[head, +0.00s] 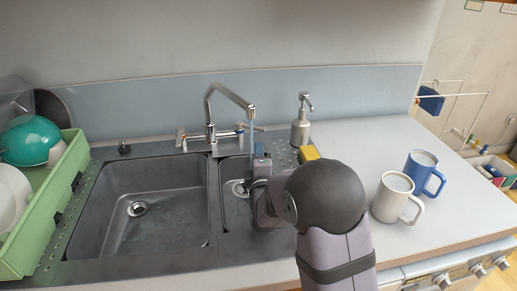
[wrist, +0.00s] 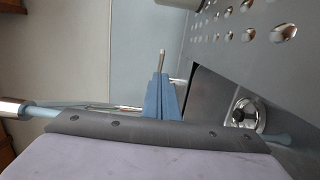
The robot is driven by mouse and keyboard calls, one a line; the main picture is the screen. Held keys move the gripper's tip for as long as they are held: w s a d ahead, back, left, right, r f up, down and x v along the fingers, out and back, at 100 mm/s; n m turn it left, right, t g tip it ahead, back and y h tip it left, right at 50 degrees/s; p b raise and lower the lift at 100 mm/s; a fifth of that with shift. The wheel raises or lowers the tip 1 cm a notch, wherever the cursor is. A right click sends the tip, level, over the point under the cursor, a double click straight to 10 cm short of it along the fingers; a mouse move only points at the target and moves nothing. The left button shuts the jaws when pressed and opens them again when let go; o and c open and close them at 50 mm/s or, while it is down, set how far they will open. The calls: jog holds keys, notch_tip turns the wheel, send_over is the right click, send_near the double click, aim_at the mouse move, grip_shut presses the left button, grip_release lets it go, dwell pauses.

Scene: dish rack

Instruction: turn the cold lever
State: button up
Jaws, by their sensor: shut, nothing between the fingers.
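The chrome faucet (head: 210,118) stands behind the sink, with a lever on each side. The right lever (head: 258,128), seemingly the cold one, points right; its colour mark is too small to read. The left lever (head: 181,138) has a reddish mark. A thin stream of water (head: 251,132) falls from the spout; it also shows in the wrist view (wrist: 36,111). My gripper (head: 261,152) is shut and empty over the right basin, in front of and below the right lever. In the wrist view its blue fingers (wrist: 161,85) point toward a metal lever end (wrist: 162,58); contact is unclear.
A soap dispenser (head: 300,122) and a yellow sponge (head: 309,153) are right of the faucet. A white mug (head: 390,202) and a blue mug (head: 424,172) stand on the right counter. A green dish rack (head: 42,218) is at left. The left basin (head: 160,225) is empty.

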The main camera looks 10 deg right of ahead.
aim_at(257, 130)
jog(key=o, duration=0.5)
jog(key=shift+r, duration=0.1)
jog(key=shift+o, duration=0.8)
jog(key=shift+w+r+p, duration=0.1)
jog(key=shift+w+p, duration=0.2)
jog(key=shift+p, duration=0.15)
jog(key=shift+m+h, duration=0.3)
jog(key=shift+h, duration=0.2)
jog(key=w+p, duration=0.2)
jog(key=w, duration=0.1)
jog(key=w+p, duration=0.2)
jog(key=shift+w+d+f, duration=0.15)
jog(key=shift+d+f, duration=0.1)
jog(key=shift+d, duration=0.1)
jog(key=shift+w+d+p, duration=0.2)
jog(key=shift+w+p, duration=0.1)
jog(key=shift+w, duration=0.9)
jog(key=shift+w+d+p, duration=0.15)
jog(key=shift+w+p, duration=0.2)
jog(key=shift+w, duration=0.8)
jog(key=shift+w+d+p, duration=0.2)
jog(key=shift+w+p, duration=0.1)
jog(key=shift+w, duration=0.9)
grip_shut()
